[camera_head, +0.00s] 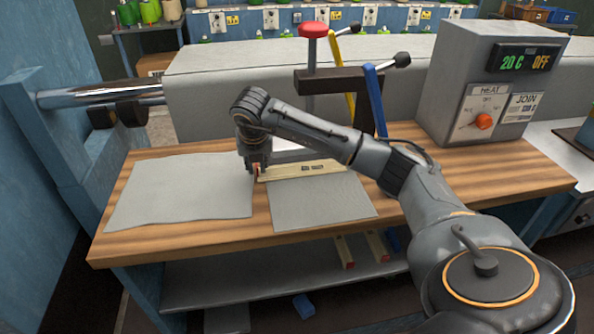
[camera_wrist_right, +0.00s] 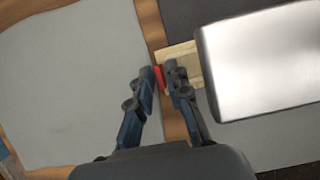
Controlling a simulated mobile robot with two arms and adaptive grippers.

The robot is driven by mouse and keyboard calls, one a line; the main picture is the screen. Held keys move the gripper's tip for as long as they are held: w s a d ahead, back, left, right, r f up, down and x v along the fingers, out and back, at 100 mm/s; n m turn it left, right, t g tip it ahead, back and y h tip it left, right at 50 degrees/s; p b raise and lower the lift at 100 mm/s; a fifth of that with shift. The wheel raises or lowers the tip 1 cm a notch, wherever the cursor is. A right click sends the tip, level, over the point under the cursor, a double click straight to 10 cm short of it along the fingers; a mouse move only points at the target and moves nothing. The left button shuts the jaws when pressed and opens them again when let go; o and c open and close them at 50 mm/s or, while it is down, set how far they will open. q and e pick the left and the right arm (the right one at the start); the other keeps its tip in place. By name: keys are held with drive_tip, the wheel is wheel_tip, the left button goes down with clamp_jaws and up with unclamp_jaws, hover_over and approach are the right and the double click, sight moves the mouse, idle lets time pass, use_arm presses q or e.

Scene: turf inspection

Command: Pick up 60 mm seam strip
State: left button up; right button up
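A pale wooden seam strip (camera_head: 308,170) with a dark printed label and a red end lies across the bench, along the back edge of the right grey sheet. The label is too small to read. My right gripper (camera_head: 256,168) points down at the strip's left end. In the wrist view its fingertips (camera_wrist_right: 162,76) are drawn together, with the red end (camera_wrist_right: 158,78) filling the narrow gap. The strip's wood (camera_wrist_right: 181,59) shows behind the right finger and runs under a shiny metal block. I cannot tell whether the strip is lifted. My left gripper is out of view.
Two grey sheets, left (camera_head: 185,190) and right (camera_head: 325,208), lie on the wooden bench with a gap between them. A clamp frame with a red knob (camera_head: 314,30) stands behind. A heat control box (camera_head: 490,85) is at right. More red-ended strips (camera_head: 345,252) lie on the lower shelf.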

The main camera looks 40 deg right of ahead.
clamp_jaws()
drive_tip(key=shift+r, duration=0.1)
